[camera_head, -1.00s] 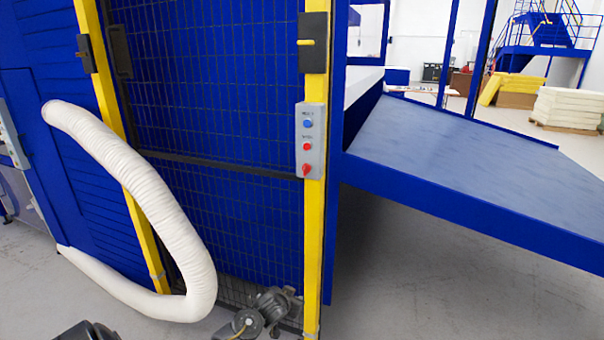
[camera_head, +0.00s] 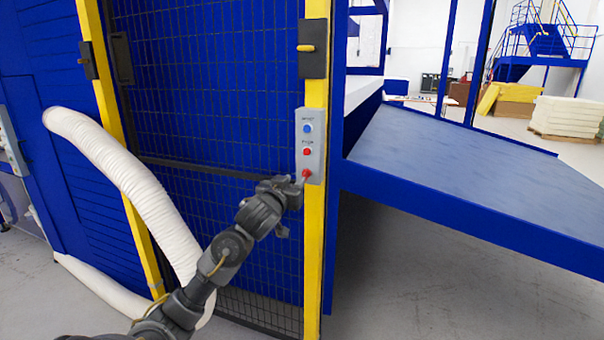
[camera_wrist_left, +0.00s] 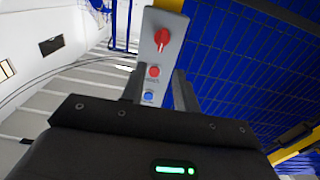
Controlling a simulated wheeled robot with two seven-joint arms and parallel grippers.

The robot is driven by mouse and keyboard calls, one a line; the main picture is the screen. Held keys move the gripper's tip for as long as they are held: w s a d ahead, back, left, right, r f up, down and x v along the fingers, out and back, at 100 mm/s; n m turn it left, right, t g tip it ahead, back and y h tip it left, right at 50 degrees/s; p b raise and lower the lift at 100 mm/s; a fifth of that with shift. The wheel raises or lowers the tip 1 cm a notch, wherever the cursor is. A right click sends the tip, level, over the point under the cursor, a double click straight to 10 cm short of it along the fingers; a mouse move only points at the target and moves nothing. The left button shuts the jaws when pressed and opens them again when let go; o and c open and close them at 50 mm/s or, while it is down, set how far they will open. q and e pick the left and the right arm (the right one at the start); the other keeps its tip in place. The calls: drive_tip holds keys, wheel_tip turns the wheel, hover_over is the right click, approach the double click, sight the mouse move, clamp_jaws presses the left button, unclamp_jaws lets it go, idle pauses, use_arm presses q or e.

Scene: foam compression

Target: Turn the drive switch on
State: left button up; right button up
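A grey control box (camera_head: 318,150) is fixed to the yellow post. It carries a blue button (camera_head: 308,128), a red button (camera_head: 307,152) and, lowest, a red rotary switch (camera_head: 306,174). My left gripper (camera_head: 297,185) is at the lower left of the box, close to the switch; contact cannot be told. In the left wrist view the box appears upside down, with the red switch (camera_wrist_left: 162,41) at the top, its handle nearly in line with the box. The left fingers (camera_wrist_left: 160,84) are apart with nothing gripped between them. My right gripper is not in view.
A blue mesh door (camera_head: 220,90) fills the space left of the yellow post (camera_head: 314,230). A white hose (camera_head: 130,180) hangs farther left. A blue-framed sloping table (camera_head: 450,170) juts out at the right. Grey floor (camera_head: 400,285) is clear below it.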

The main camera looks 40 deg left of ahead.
sight(304, 170)
use_arm(q)
drive_tip(key=p+x, duration=0.1)
drive_tip(key=x, duration=0.6)
drive_tip(key=shift+w+a, duration=0.1)
drive_tip(key=shift+w, duration=0.15)
drive_tip(key=shift+c, duration=0.3)
drive_tip(key=c, duration=0.5)
clamp_jaws()
